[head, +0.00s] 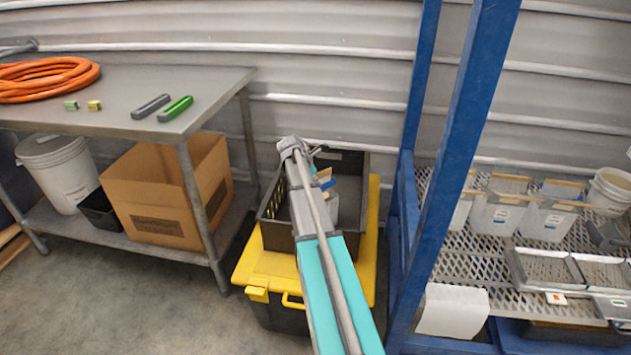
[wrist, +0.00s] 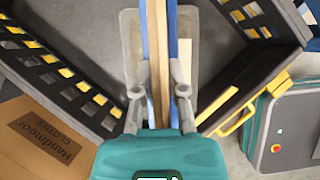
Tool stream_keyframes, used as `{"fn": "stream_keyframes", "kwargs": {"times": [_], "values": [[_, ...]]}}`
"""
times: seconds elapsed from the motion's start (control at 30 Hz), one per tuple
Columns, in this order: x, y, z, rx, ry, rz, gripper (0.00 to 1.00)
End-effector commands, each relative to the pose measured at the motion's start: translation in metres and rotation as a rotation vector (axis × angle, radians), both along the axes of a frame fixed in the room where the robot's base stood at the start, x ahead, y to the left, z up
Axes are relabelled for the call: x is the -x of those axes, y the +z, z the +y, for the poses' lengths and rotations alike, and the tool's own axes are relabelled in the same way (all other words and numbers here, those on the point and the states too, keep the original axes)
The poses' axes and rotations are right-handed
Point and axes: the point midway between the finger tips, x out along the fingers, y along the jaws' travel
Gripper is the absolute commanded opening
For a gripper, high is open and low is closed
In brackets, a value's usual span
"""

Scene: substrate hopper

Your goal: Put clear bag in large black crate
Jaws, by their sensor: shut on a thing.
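The large black crate (head: 272,228) stands open on a yellow-lidded tote. My arm reaches over it and hides part of its inside. My gripper (wrist: 159,92) is shut on the wooden-edged top of the clear bag (wrist: 131,42), which has a blue stripe along it. In the wrist view the bag hangs within the crate's walls (wrist: 62,82). In the head view the bag (head: 352,192) shows partly behind my arm, inside the crate's outline. I cannot tell whether its bottom touches the crate floor.
The yellow lid (head: 262,268) juts out around the crate. A blue rack post (head: 458,170) stands close on the right, with similar clear bags (head: 497,212) on its mesh shelf. A steel table (head: 130,110) and cardboard box (head: 150,200) are on the left.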

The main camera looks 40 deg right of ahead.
Motion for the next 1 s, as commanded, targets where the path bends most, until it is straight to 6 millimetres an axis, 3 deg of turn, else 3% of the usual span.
{"fn": "stream_keyframes", "kwargs": {"times": [0.17, 0.63, 0.67, 0.83, 1.0], "values": [[0.0, -0.009, -0.0004, 0.002, 0.0, 0.0, 0.0], [0.0002, -0.0101, -0.0006, 0.002, 0.0, 0.0, 0.0], [0.0002, -0.0105, -0.0002, 0.0, 0.0, 0.0, 0.2], [0.0002, -0.0103, -0.0003, 0.0, 0.0, 0.0, 0.51], [0.0003, -0.0102, -0.0004, 0.0, -0.001, 0.0, 0.51]]}}
